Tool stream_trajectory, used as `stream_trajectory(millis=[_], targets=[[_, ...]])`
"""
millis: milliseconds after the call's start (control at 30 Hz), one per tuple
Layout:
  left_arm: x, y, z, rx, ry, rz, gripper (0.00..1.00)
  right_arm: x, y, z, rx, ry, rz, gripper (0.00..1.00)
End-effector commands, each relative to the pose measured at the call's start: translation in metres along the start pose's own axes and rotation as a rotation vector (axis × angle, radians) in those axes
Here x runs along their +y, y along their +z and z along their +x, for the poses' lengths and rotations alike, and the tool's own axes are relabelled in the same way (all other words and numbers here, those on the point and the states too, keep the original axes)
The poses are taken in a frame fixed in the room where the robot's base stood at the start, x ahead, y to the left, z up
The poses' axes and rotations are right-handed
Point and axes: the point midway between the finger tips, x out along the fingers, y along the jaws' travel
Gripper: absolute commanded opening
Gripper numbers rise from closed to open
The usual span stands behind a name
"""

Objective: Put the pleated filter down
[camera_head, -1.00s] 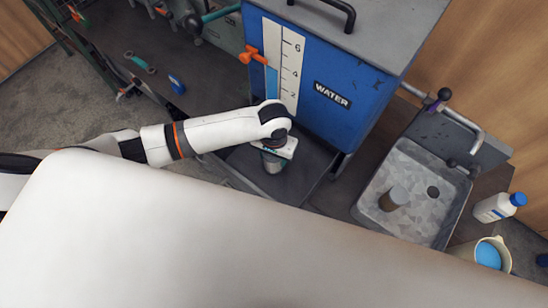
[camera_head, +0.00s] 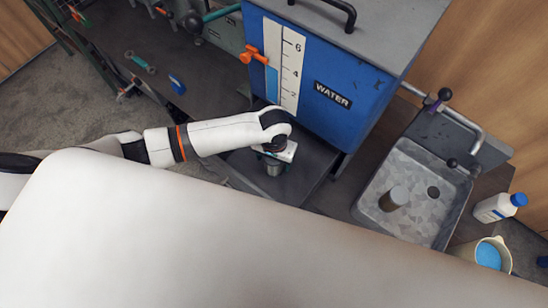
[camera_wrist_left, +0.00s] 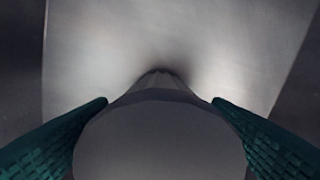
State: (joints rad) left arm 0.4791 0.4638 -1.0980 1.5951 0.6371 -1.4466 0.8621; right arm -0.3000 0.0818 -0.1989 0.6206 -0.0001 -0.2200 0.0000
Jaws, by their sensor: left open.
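The pleated filter (camera_head: 272,169), a grey round piece, stands on the dark tray (camera_head: 315,180) in front of the blue water tank. My left gripper (camera_head: 277,159) is right over it, with its hand hiding most of it in the head view. In the left wrist view the filter's smooth grey top (camera_wrist_left: 160,145) lies between the two green fingers of the left gripper (camera_wrist_left: 160,110). The gripper is open around it; whether a finger still touches it is hard to tell. Pleats cannot be made out. My right gripper is not in view.
The blue water tank (camera_head: 350,115) rises close behind the gripper. The bench left of the tank has free room.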

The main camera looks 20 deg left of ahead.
Motion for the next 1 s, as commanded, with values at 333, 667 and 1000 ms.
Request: stream_trajectory(millis=[333, 667, 1000], targets=[[-0.001, 0.001, -0.060, -0.004, -0.003, 0.000, 0.72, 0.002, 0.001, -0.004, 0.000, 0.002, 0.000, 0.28], [0.000, 0.001, -0.114, -0.002, -0.001, -0.001, 0.72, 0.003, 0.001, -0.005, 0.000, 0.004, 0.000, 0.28], [0.000, 0.001, -0.121, 0.000, 0.000, -0.001, 0.72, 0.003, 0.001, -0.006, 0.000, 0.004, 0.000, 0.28]])
